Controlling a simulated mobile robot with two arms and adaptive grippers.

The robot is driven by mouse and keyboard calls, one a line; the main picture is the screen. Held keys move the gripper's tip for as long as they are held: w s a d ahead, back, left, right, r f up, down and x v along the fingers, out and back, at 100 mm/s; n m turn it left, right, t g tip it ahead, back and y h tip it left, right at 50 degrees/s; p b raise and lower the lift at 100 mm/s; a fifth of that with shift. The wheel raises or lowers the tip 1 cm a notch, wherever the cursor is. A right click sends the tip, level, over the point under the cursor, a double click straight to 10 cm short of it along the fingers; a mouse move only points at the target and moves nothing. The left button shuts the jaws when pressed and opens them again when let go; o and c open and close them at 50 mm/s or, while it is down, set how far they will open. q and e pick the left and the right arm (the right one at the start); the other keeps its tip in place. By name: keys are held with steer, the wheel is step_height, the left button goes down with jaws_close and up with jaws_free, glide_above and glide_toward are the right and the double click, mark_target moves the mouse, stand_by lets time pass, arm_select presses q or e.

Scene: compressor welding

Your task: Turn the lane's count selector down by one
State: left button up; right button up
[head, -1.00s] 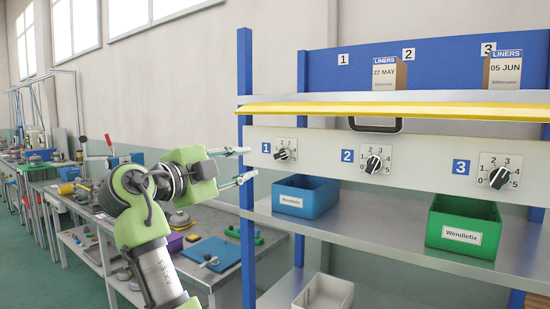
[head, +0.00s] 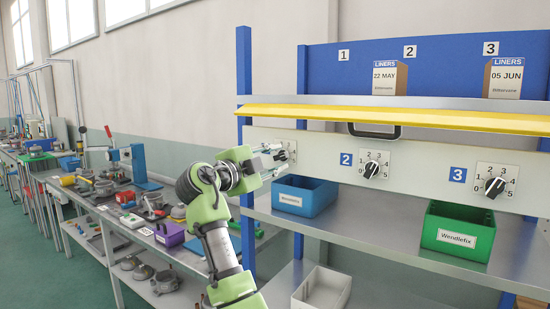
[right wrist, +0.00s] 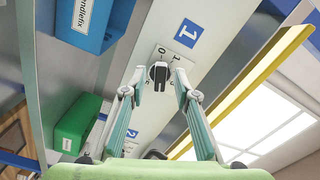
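The lane 1 count selector (head: 284,154) is a black knob on a white dial, partly hidden by my gripper in the head view. My right gripper (head: 273,157) is right in front of it. In the right wrist view the black knob (right wrist: 159,74) lies between the two spread fingertips of my right gripper (right wrist: 159,71), with a small gap visible on each side. The blue number 1 plate (right wrist: 187,34) is beside the dial. The lane 2 selector (head: 373,169) and lane 3 selector (head: 495,187) stand clear to the right. My left gripper is out of view.
A yellow rail (head: 390,116) runs above the selector panel. A blue bin (head: 304,198) and a green bin (head: 457,235) stand on the shelf below, with a grey bin (head: 322,291) lower down. A blue post (head: 244,80) is close by my gripper. A cluttered bench stands left.

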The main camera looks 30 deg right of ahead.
steer(key=shift+c, duration=0.4)
jaws_close()
steer(key=shift+n, duration=0.4)
steer(key=shift+f+n+b, duration=0.1)
steer(key=shift+n+b, duration=0.45)
steer(key=shift+n, duration=0.85)
steer(key=n+b, duration=0.1)
steer(key=n, duration=0.3)
steer(key=shift+n, duration=0.7)
steer(key=shift+o, duration=0.4)
jaws_free()
